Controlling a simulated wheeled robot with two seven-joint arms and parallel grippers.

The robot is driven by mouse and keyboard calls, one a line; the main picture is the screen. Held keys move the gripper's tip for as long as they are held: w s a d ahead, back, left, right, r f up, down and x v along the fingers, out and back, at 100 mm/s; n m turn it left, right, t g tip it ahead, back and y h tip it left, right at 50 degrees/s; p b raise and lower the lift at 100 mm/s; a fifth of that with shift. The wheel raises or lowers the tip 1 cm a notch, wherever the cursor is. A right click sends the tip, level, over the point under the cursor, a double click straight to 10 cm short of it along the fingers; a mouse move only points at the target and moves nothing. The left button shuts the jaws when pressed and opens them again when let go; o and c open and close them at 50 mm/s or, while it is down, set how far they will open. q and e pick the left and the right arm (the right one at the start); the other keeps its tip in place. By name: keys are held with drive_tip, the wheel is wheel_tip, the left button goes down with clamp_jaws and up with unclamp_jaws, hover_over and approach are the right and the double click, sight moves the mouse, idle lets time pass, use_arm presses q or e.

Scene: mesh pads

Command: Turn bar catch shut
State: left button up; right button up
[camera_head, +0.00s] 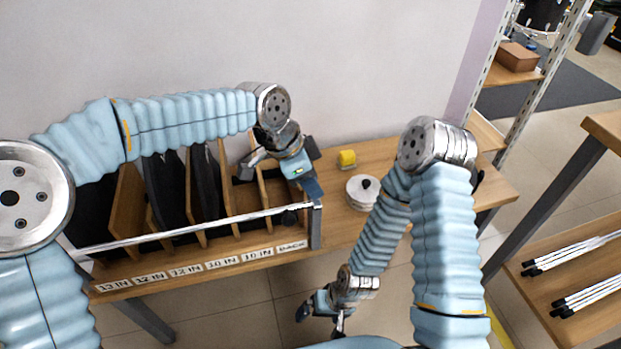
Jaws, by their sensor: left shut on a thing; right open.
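A pale bar (190,229) runs along the front of a wooden rack with upright dividers. My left gripper (314,190) is at the top of this post, pointing down, and is shut on what looks like the bar catch. Its fingers hide most of the catch, so I cannot tell the catch's angle. My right gripper (321,318) is open and empty, low in front of the table, apart from the rack.
Dark pads (206,181) stand between the dividers, above a row of size labels (187,270). A yellow object (347,159) and a white round lidded object (361,193) stand on the table right of the rack. A shelf with rods (578,290) is at right.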

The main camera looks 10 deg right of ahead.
use_arm(q)
drive_tip(key=o, duration=1)
drive_tip(key=shift+o, duration=0.2)
drive_tip(key=v, duration=1.4)
drive_tip(key=shift+p, duration=0.4)
drive_tip(key=shift+f, duration=0.15)
